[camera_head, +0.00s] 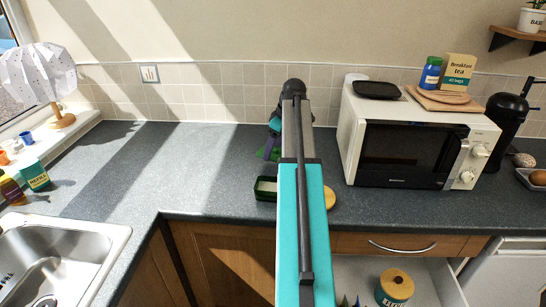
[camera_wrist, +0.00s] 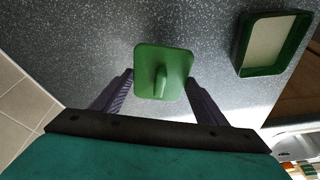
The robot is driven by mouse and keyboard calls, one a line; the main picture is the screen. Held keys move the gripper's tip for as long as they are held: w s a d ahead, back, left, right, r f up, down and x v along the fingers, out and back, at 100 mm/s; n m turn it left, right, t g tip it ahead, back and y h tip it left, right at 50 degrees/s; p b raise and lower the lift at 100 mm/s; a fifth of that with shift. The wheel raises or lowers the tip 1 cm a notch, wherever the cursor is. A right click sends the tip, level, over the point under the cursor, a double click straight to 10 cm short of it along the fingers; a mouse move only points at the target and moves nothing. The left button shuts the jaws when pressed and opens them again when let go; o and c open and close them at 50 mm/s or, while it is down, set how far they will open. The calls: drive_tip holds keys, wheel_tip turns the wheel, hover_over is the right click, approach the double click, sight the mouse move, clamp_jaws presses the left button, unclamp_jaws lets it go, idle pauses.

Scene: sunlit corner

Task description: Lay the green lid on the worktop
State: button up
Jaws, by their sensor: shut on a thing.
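The green lid (camera_wrist: 150,58) is a rounded square with a raised handle in its middle. In the wrist view it sits between the two purple fingers of my gripper (camera_wrist: 161,78), which is shut on it. In the head view only a sliver of the lid (camera_head: 261,153) shows, beside my gripper (camera_head: 272,143); my arm hides most of both. The lid is over the grey speckled worktop (camera_head: 205,165); I cannot tell whether it touches it. An open green box (camera_head: 265,196) with a pale inside stands near the front edge; it also shows in the wrist view (camera_wrist: 247,71).
A white microwave (camera_head: 346,140) stands to the right, with boards and a tea box (camera_head: 459,69) on top. A round wooden piece (camera_head: 329,197) lies near the front edge, partly behind my arm. A sink (camera_head: 60,262) is at left.

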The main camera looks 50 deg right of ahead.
sight(275, 153)
drive_tip(key=shift+f, duration=0.25)
drive_tip(key=shift+f+p, duration=0.35)
drive_tip(key=shift+f, duration=1.55)
drive_tip(key=shift+f, duration=0.1)
drive_tip(key=o, duration=1)
drive_tip(key=b+v, duration=0.1)
drive_tip(key=v, duration=1)
drive_tip(key=shift+b, duration=0.35)
drive_tip(key=shift+s+r, duration=0.2)
drive_tip(key=shift+r, duration=0.4)
